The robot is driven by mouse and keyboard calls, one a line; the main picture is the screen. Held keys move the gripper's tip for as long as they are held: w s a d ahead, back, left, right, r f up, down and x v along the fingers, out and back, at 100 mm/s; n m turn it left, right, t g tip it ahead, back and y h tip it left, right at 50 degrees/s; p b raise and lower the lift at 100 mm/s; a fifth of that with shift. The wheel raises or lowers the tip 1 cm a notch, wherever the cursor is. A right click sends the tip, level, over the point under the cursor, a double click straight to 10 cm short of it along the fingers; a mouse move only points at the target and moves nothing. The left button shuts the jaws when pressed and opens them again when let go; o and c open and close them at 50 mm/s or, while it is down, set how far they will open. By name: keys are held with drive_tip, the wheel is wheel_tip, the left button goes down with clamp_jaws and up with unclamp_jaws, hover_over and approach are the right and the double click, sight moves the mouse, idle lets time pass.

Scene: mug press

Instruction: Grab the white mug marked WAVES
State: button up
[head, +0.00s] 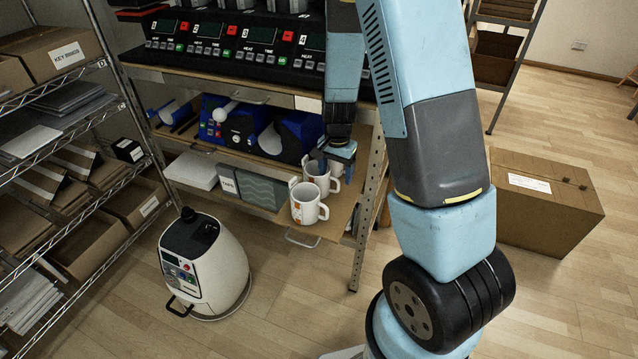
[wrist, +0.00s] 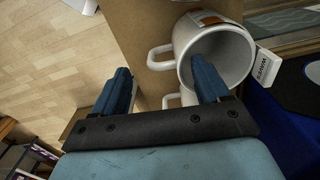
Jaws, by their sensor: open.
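Two white mugs stand close together on the wooden shelf, handles to the right in the head view. A small white card (wrist: 265,68) beside the mugs appears to read WAVES. My gripper (head: 335,159) is open above the rear mug.
Blue machines (head: 230,122) stand behind and left of the mugs. A grey wavy-patterned box (head: 263,191) lies left of them. A shelf post (head: 368,205) rises to the right. A white rounded machine (head: 205,266) stands on the floor, with a cardboard box (head: 545,205) at right.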

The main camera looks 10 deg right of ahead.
drive_tip(key=shift+w+a+f, duration=0.1)
drive_tip(key=shift+f, duration=1.3)
drive_tip(key=shift+w+a+f, duration=0.1)
drive_tip(key=shift+f, duration=1.3)
drive_tip(key=c, duration=1.3)
